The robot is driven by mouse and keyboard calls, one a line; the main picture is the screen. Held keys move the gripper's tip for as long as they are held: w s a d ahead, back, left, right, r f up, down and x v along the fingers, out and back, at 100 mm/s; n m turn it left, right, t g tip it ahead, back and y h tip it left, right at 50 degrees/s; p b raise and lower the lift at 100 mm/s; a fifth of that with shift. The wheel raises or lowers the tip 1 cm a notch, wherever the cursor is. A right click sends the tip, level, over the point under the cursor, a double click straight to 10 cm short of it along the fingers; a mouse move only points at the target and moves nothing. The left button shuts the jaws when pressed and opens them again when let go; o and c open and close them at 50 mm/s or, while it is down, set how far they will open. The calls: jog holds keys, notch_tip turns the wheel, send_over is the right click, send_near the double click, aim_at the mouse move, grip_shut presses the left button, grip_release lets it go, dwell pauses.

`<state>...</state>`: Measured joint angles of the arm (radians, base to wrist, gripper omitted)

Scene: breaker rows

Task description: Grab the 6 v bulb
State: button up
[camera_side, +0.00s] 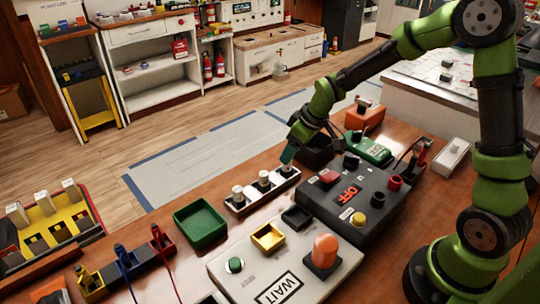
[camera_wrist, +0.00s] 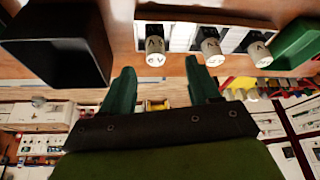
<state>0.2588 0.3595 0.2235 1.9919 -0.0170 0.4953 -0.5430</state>
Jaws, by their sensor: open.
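Three pale cylindrical bulbs stand in a row on a white holder (camera_side: 250,196). In the wrist view the left bulb (camera_wrist: 155,52) carries a label that seems to read 6 V. The labels on the middle bulb (camera_wrist: 211,47) and right bulb (camera_wrist: 258,50) are too small to read. In the side view the 6 V bulb (camera_side: 285,168) appears to be the one at the right end, by the black bin. My gripper (camera_wrist: 160,82) is open and empty, its green fingers apart. In the side view my gripper (camera_side: 288,156) is just above that bulb, with no clear contact.
A black bin (camera_wrist: 62,40) stands close to the 6 V bulb. A green tray (camera_side: 200,222) is at the other end of the holder. A dark OFF control box (camera_side: 350,195) and a grey WAIT panel (camera_side: 285,260) are in front. A green device (camera_side: 368,150) lies beyond.

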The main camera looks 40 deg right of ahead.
aim_at(287, 168)
jog(key=shift+d+x, duration=0.15)
jog(key=shift+x, duration=1.4)
jog(key=shift+d+x, duration=0.15)
jog(key=shift+x, duration=1.35)
jog(key=shift+w, duration=0.1)
jog(key=shift+c, duration=0.2)
